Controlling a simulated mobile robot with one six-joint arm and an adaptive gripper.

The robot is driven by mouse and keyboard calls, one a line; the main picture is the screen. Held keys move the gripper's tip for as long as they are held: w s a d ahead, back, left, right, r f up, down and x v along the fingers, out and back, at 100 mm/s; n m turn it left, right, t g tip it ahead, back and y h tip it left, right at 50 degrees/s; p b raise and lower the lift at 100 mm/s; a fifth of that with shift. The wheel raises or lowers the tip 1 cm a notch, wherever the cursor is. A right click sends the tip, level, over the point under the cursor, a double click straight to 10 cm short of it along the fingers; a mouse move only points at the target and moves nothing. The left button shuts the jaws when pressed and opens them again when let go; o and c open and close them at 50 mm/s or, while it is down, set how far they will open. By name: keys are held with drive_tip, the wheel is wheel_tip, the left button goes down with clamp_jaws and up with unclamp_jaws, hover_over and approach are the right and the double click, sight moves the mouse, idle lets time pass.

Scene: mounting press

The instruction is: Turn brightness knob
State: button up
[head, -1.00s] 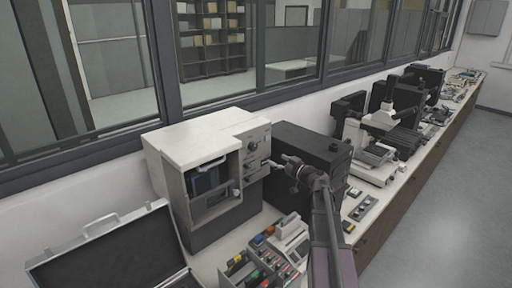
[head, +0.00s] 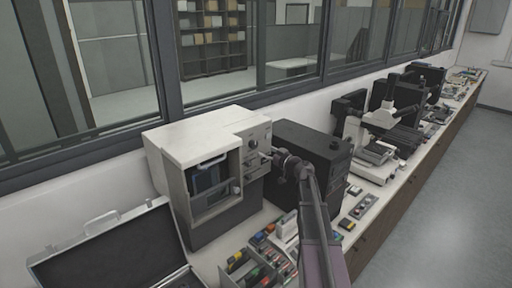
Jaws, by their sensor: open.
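A white and grey box-shaped machine (head: 207,172) stands on the bench with a dark opening in its front. Its control panel, right of the opening, carries several small round knobs (head: 252,144). Which one is the brightness knob cannot be read at this size. My gripper (head: 269,154) is open at the right edge of this panel, close to the knobs. Its dark fingers point left toward the panel and partly cover its right side. I cannot tell whether they touch a knob.
A black box (head: 318,150) stands close behind my gripper. An open case (head: 105,240) lies at the lower left. A tray of coloured small items (head: 262,262) sits below the arm. The floor at right is clear.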

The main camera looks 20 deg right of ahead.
sight(255, 146)
drive_tip(key=shift+x, duration=3.55)
drive_tip(key=c, duration=1.1)
